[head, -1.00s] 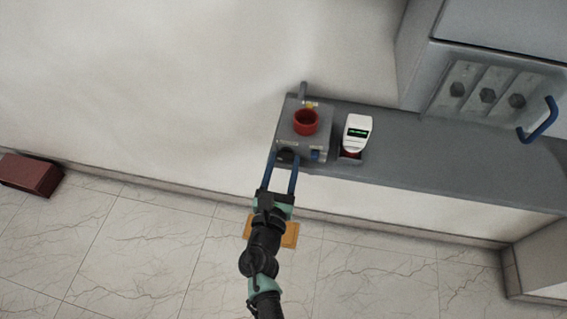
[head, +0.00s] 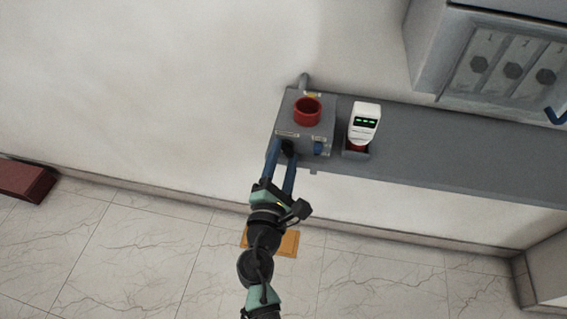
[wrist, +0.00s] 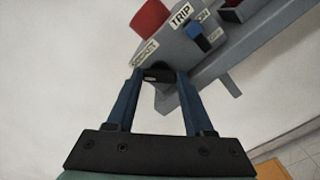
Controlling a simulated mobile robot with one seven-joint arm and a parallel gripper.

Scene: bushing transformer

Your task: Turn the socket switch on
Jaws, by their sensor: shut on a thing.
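The grey socket box (head: 290,122) sits on the grey ledge, with a round red socket (head: 307,110) on its top. On its front face are a black knob (wrist: 158,75) at the left and a small blue switch (head: 319,148) at the right. The wrist view shows the blue switch (wrist: 203,41) beside ON and OFF lettering, and a TRIP label. My gripper (head: 282,148) is at the front of the box, its blue fingers on both sides of the black knob and shut on it. The fingers hide part of the knob in the head view.
A white handheld device with a green display (head: 364,123) stands in a holder right of the box. A grey cabinet (head: 430,60) is at the upper right. The grey ledge (head: 470,150) runs right. A red-brown box (head: 25,180) lies at the far left.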

